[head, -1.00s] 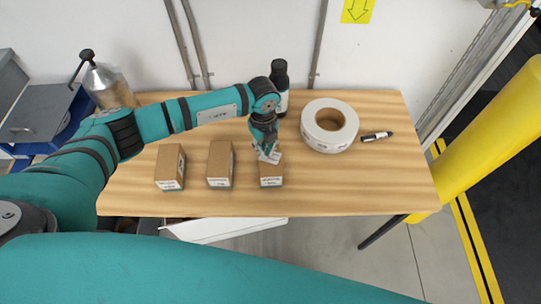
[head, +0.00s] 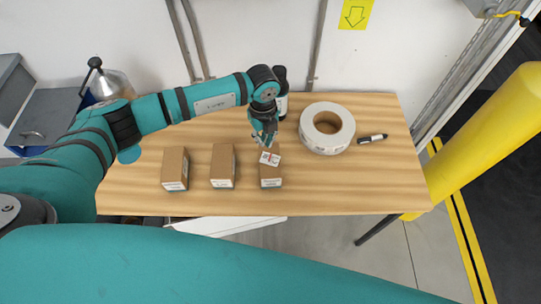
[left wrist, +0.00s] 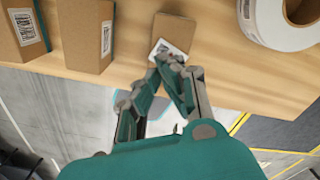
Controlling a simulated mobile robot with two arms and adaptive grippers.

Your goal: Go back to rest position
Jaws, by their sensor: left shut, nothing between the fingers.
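My left gripper (head: 266,140) is shut and empty, just above the far end of the rightmost cardboard box (head: 271,177) in the head view. That box has a white label with a red mark on its top. In the left wrist view the closed fingertips (left wrist: 172,62) overlap the near end of this box (left wrist: 173,33), and I cannot tell whether they touch it. My left arm reaches in from the left over the wooden table (head: 340,185). My right gripper is not in view.
Two more cardboard boxes, the left one (head: 175,168) and the middle one (head: 222,165), stand in the row. A dark bottle (head: 281,104) stands behind the gripper. A yellow post (head: 490,140) stands beyond the table's right edge.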

